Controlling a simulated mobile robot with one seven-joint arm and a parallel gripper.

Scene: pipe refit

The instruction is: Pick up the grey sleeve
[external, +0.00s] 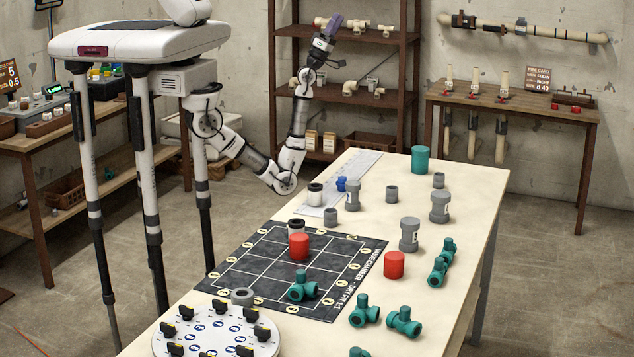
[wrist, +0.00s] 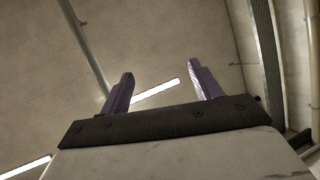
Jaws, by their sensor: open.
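Several plain grey cylinders are on the long table, and I cannot tell for certain which one is the grey sleeve. One short grey cylinder (external: 330,217) stands near the table's left edge, behind the dark mat. Another grey cylinder (external: 391,194) stands to its right, and a third (external: 439,180) is farther back. A grey ring-like piece (external: 242,297) is by the mat's near edge. My gripper (external: 334,24) is raised high beyond the table, pointing up. In the wrist view its fingers (wrist: 160,69) are apart with nothing between them, against the ceiling.
Larger grey fittings (external: 440,206), red caps (external: 394,265), green tees (external: 404,322) and a green cylinder (external: 420,158) share the table. The dark mat (external: 260,262) bears a few pieces. A round dial plate (external: 217,332) is in front. A shelf rack (external: 348,98) stands behind my gripper.

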